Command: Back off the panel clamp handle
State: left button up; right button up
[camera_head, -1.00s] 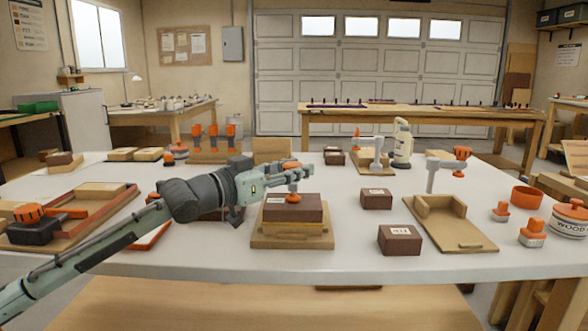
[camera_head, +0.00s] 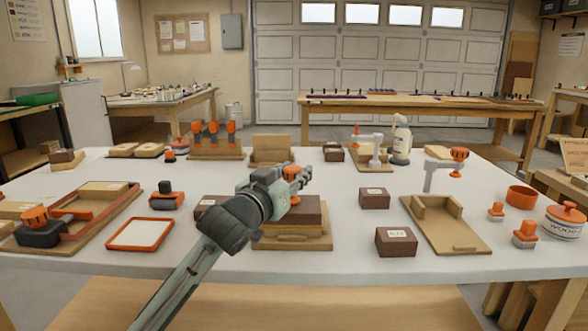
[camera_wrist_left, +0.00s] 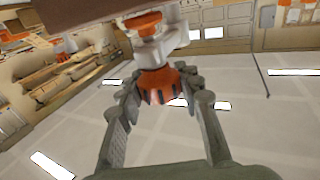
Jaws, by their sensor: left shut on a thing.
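The panel clamp handle (camera_head: 291,173) is an orange knob above a dark brown block (camera_head: 318,212) on a wooden base (camera_head: 290,243). In the left wrist view the knob (camera_wrist_left: 163,86) sits between my left gripper's fingers, below the pale clamp arm (camera_wrist_left: 158,48) as that picture is turned. My left gripper (camera_head: 294,180) is shut on the knob; it also shows in the left wrist view (camera_wrist_left: 162,90). The orange clamp pad (camera_wrist_left: 143,21) is close to the dark block; I cannot tell if they touch. My right gripper is not in view.
Two brown boxes (camera_head: 374,197) (camera_head: 396,242) and a wooden fixture with a clamp (camera_head: 446,224) stand right of the block. An orange-rimmed tray (camera_head: 140,234) lies to the left. A row of orange-handled clamps (camera_head: 214,140) stands behind.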

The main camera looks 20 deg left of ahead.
pick_arm(q)
jog(key=o, duration=1.2)
jog(key=shift+s, duration=0.1)
jog(key=s, duration=0.4)
jog(key=s+a, duration=0.1)
jog(key=s, duration=0.6)
jog(key=shift+s+a, duration=0.25)
jog(key=shift+s, duration=0.15)
